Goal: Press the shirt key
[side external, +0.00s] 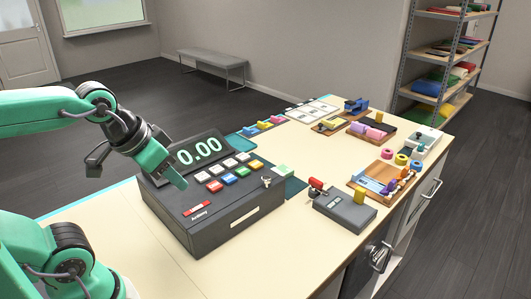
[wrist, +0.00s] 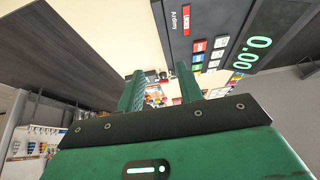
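The dark cash register (side external: 225,222) stands on the table with its display (side external: 199,150) reading 0.00. Its top has white keys (side external: 230,162) and a front row of a red key (side external: 215,186), a blue key (side external: 229,179), a green key (side external: 243,171) and an orange key (side external: 256,164). The key markings are too small to read, so I cannot tell which is the shirt key. My gripper (side external: 174,174) is above the register's left part, left of the keys. In the wrist view its two green fingers (wrist: 160,86) stand apart with nothing held between them.
A red label (side external: 197,208) is on the register's left front. A small grey box (side external: 345,210) stands to its right. Wooden trays (side external: 381,178) and small coloured goods lie farther back. Bare tabletop (side external: 110,215) is at the left; a shelf rack (side external: 445,60) stands behind.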

